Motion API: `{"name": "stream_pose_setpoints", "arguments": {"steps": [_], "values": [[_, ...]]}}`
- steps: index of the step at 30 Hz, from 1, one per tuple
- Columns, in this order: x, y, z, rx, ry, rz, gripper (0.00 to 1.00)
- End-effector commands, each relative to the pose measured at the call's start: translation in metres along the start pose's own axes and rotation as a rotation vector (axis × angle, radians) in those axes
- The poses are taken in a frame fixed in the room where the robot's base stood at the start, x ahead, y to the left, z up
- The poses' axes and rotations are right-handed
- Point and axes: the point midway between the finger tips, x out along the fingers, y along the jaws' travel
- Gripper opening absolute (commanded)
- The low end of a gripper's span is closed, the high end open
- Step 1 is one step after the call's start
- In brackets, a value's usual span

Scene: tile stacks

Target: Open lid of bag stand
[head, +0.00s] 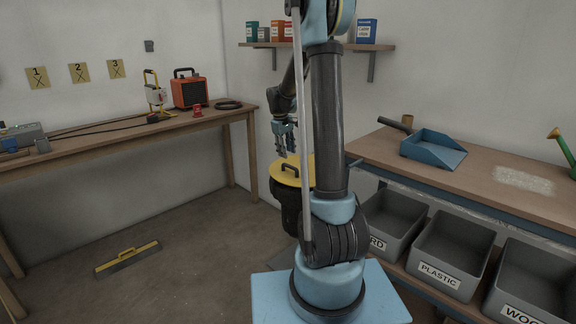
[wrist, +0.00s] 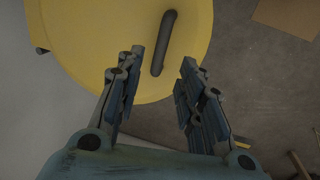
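The bag stand (head: 287,209) is a dark round body with a yellow lid (head: 291,170) on top, partly hidden behind my arm in the head view. The lid is down on the stand and has a dark bar handle (head: 290,169). In the wrist view the yellow lid (wrist: 110,45) fills the upper left, with the handle (wrist: 164,43) running up from between the fingertips' directions. My gripper (wrist: 160,78) is open and empty, its fingers spread on either side of the handle's near end. In the head view my gripper (head: 284,150) hangs just above the lid, apart from it.
A workbench (head: 110,141) with an orange heater (head: 189,90) stands left. A second bench (head: 480,178) with a blue dustpan (head: 432,148) stands right, above grey bins (head: 447,252). A yellow-topped bar (head: 127,257) lies on the floor at left, with open floor around it.

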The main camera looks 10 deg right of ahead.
Motion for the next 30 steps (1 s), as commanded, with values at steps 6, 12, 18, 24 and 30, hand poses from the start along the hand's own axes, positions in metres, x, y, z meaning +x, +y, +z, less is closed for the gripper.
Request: {"name": "stream_pose_setpoints", "arguments": {"steps": [6,12,18,24,30], "values": [[0.038,0.0,0.0,0.0,0.0,0.0,0.35],[0.062,0.0,0.0,-0.001,0.0,0.0,0.35],[0.071,0.0,0.0,-0.001,0.0,0.0,0.35],[0.072,0.0,0.0,-0.001,0.0,0.0,0.35],[0.072,0.0,0.0,-0.001,0.0,0.0,0.08]]}}
